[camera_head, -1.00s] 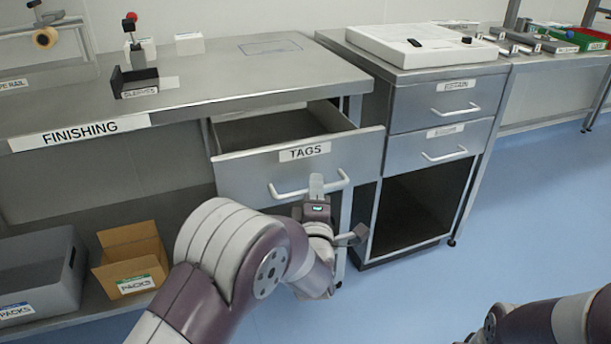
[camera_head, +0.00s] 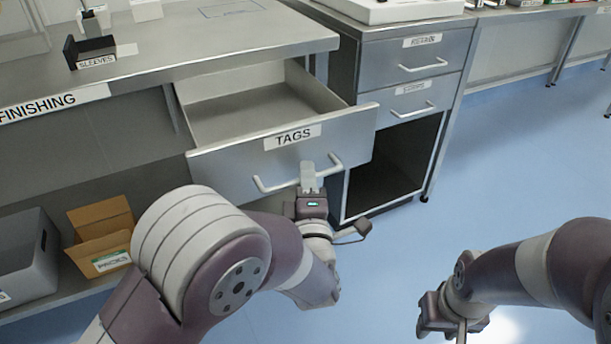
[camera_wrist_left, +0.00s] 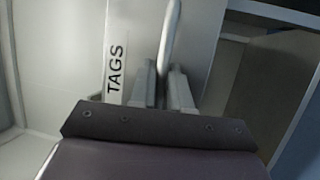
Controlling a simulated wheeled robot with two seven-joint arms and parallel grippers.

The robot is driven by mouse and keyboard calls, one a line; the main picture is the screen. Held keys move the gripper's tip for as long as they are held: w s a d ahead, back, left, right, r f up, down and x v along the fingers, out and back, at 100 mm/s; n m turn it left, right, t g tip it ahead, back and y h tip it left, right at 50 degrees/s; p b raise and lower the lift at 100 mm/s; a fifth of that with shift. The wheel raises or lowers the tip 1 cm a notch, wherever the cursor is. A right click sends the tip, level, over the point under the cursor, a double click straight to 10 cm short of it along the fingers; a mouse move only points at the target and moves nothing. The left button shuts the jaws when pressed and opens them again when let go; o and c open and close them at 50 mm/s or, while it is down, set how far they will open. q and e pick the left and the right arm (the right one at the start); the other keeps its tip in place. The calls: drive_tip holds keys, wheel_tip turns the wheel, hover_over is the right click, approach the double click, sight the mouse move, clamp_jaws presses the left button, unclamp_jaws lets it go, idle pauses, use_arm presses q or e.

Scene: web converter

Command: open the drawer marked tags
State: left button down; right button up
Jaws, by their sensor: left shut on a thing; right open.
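The drawer marked TAGS (camera_head: 225,158) stands pulled out from under the FINISHING bench, and its inside shows empty in the head view. Its white bar handle (camera_head: 268,187) runs across the front below the label. My left gripper (camera_head: 309,170) is shut on the handle, right of its middle. In the left wrist view the fingers (camera_wrist_left: 162,88) close around the handle bar (camera_wrist_left: 171,40), with the TAGS label (camera_wrist_left: 116,70) beside them. My right gripper (camera_head: 447,325) is low at the right, open, away from the drawer; its fingertips are hard to make out.
The FINISHING bench (camera_head: 170,50) carries a black SLEEVES holder (camera_head: 90,52). A cabinet with two shut drawers (camera_head: 412,62) and an open bay stands right of the TAGS drawer. A cardboard box (camera_head: 100,235) and a grey bin (camera_head: 25,255) sit on the lower shelf. The blue floor at right is clear.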

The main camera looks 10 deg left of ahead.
use_arm(q)
drive_tip(key=c, duration=1.2)
unclamp_jaws()
drive_tip(key=shift+o, duration=0.2)
drive_tip(key=p+v, duration=0.1)
drive_tip(key=v, duration=1.1)
drive_tip(key=shift+s+p, duration=0.35)
drive_tip(key=shift+p, duration=0.05)
drive_tip(key=shift+f, duration=0.1)
